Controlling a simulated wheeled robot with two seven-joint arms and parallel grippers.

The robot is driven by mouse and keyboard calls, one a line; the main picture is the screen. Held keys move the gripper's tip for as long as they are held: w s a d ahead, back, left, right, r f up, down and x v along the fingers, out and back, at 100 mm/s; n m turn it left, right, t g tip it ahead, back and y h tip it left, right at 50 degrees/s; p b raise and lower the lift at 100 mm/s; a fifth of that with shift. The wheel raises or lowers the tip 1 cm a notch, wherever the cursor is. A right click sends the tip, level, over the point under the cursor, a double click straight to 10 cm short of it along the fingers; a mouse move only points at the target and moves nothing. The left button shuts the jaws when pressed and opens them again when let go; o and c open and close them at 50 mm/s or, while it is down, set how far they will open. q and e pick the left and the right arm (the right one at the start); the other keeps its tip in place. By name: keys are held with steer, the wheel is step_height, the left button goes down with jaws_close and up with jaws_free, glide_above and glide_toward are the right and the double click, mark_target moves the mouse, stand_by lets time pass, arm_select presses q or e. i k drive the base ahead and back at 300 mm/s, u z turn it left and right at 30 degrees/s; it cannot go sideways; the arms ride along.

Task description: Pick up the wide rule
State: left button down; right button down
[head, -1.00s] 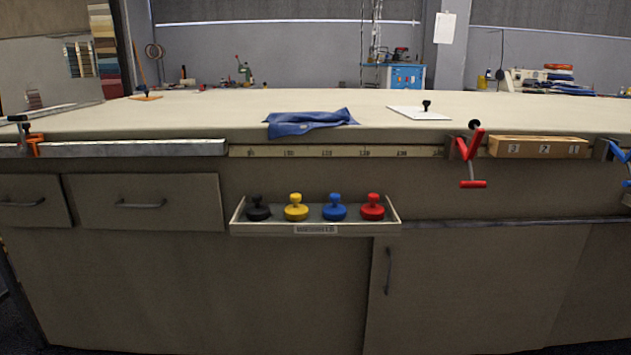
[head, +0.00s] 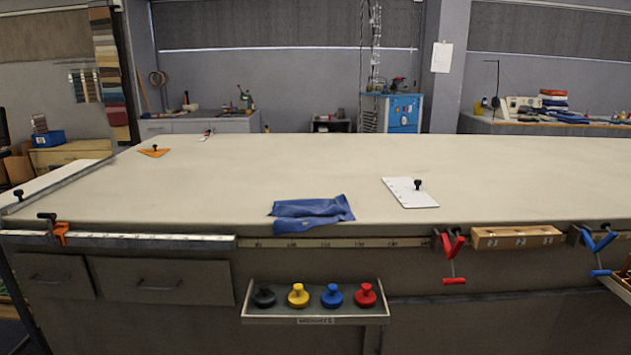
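A white flat rectangular plate with a black knob (head: 400,190) lies on the right half of the cloth table; it looks like a wide rule, with small marks near its edge. A long pale rule-like strip (head: 66,184) with a black knob lies along the table's left edge. Which of these the task names wide rule I cannot tell for sure. Neither of my grippers shows in the head view.
A blue cloth (head: 312,212) hangs slightly over the front edge of the table (head: 250,175). An orange clamp (head: 61,233), red clamp (head: 451,246) and blue clamp (head: 598,246) sit along that edge. A tray (head: 314,319) of coloured knobbed weights juts out below. The tabletop's middle is clear.

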mark_target(409, 192)
steer(key=z, duration=1.75)
steer(key=i, duration=0.85)
steer(key=u, duration=0.75)
